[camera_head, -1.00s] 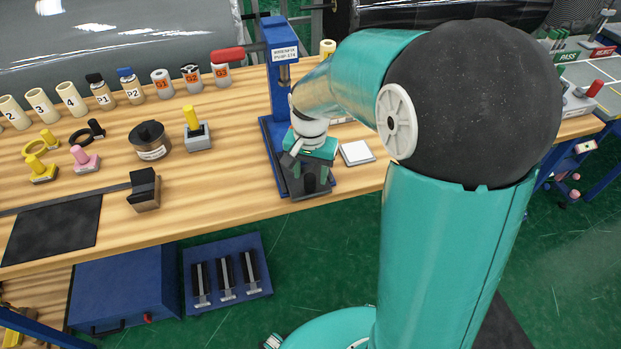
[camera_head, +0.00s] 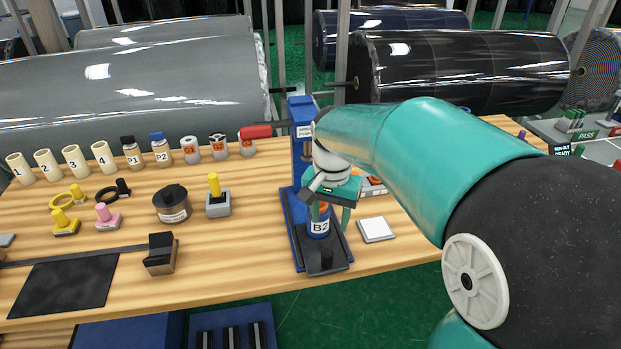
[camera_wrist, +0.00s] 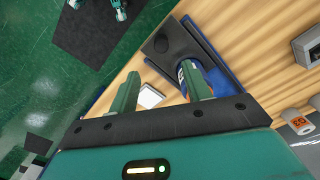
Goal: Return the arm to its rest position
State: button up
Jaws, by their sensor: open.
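My teal arm reaches in from the right in the head view. My gripper (camera_head: 331,203) is open over the front of the blue press stand (camera_head: 303,150). A can marked B2 (camera_head: 319,228), blue and orange, stands upright on the press's dark base. The fingers come down around or just in front of its upper part; contact cannot be told. In the wrist view my gripper (camera_wrist: 163,88) has its two teal fingers spread, with the B2 can (camera_wrist: 184,72) beside and partly behind the right finger.
A white square pad (camera_head: 376,229) lies right of the press. A grey block with a yellow knob (camera_head: 217,198) and a dark round tin (camera_head: 172,205) stand to the left. Numbered cream rolls (camera_head: 76,160) and bottles line the back. Large wrapped rolls (camera_head: 460,70) lie behind the bench.

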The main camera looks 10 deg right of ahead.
jog(key=s+r+n+t, duration=0.2)
jog(key=s+n, duration=0.1)
jog(key=s, duration=0.5)
jog(key=s+r+n+t, duration=0.3)
jog(key=s, duration=0.6)
jog(key=shift+s+n+t, duration=0.25)
jog(key=shift+n+t, duration=0.05)
jog(key=shift+n, duration=0.1)
